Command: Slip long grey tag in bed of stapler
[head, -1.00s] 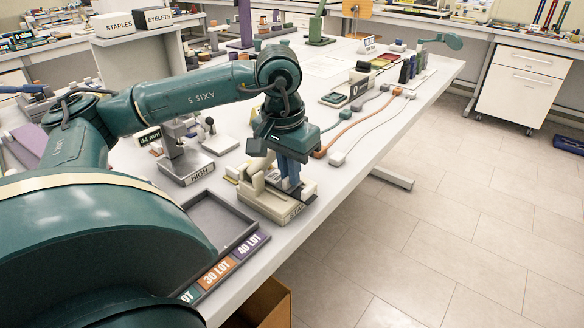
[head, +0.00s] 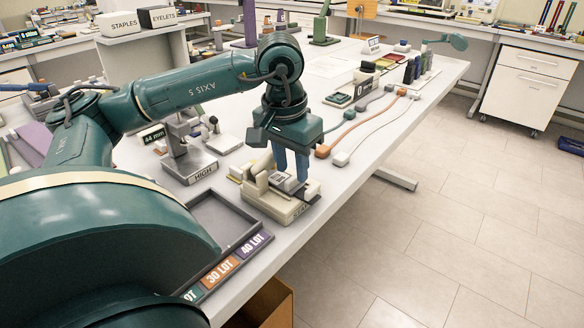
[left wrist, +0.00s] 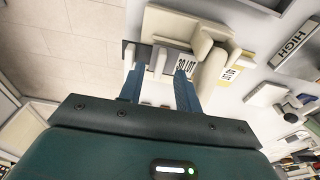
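The stapler (head: 289,207) is a cream bench unit at the table's front edge; it also shows in the left wrist view (left wrist: 172,22). A light grey tag (head: 281,178) with dark print lies in its bed, and in the left wrist view the tag (left wrist: 185,63) reads 30 LOT. My left gripper (head: 291,175) is just above the bed, pointing down. Its two blue fingers are apart, and I see nothing clamped between them. In the left wrist view one fingertip partly overlaps the tag, so contact is unclear. My right gripper is not in view.
A dark tray (head: 243,234) with coloured LOT labels lies left of the stapler. A metal stand marked HIGH (head: 190,168) is behind the tray. Grey and orange cables (head: 374,132) lie to the right. An open cardboard box (head: 274,306) is below the table edge.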

